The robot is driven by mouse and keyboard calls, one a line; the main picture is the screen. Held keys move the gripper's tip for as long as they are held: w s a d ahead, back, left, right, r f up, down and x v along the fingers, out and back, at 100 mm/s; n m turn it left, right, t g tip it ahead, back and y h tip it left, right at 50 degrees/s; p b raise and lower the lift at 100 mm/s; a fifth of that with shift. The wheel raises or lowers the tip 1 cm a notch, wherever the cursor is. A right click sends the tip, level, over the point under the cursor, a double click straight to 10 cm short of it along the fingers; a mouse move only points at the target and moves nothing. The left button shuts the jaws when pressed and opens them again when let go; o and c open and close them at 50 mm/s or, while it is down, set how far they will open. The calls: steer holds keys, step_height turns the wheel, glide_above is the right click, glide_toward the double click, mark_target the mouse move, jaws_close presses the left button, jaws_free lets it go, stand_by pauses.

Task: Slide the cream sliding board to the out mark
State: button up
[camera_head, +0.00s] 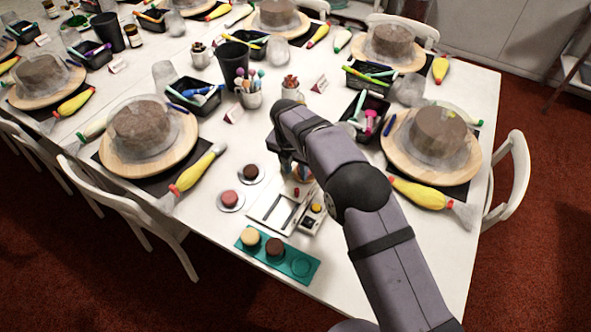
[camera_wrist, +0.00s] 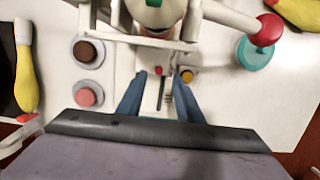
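A small cream-and-grey panel (camera_head: 270,212) lies on the white table in the head view, below my gripper. It has a pale framed recess, a red knob and a yellow button (camera_head: 316,207) on its right part. In the wrist view the pale board (camera_wrist: 150,92) shows between my fingers, with a red knob (camera_wrist: 158,71) and a dark slot near it. I cannot make out the out mark. My gripper (camera_wrist: 158,105) has its two blue fingers spread apart, over the panel, with nothing clearly held between them. In the head view my arm hides most of the gripper (camera_head: 295,168).
A teal tray (camera_head: 252,254) with two round cakes lies in front of the panel. Two saucers with small cakes (camera_head: 230,197) (camera_head: 250,172) stand left of it. White bars and a teal disc with a red knob (camera_wrist: 268,28) lie close to my gripper in the wrist view.

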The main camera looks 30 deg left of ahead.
mark_target(296, 190)
steer(key=shift+f, duration=0.1)
step_height(296, 190, down, 10)
steer(key=b, duration=0.7)
steer(key=shift+r, duration=0.4)
jaws_close()
steer(key=shift+r, duration=0.1)
steer(key=shift+s+a+r+p, duration=0.15)
steer(key=shift+s+p, duration=0.45)
steer(key=shift+s, duration=0.45)
steer(key=shift+s+p, duration=1.2)
steer(key=shift+s, duration=3.7)
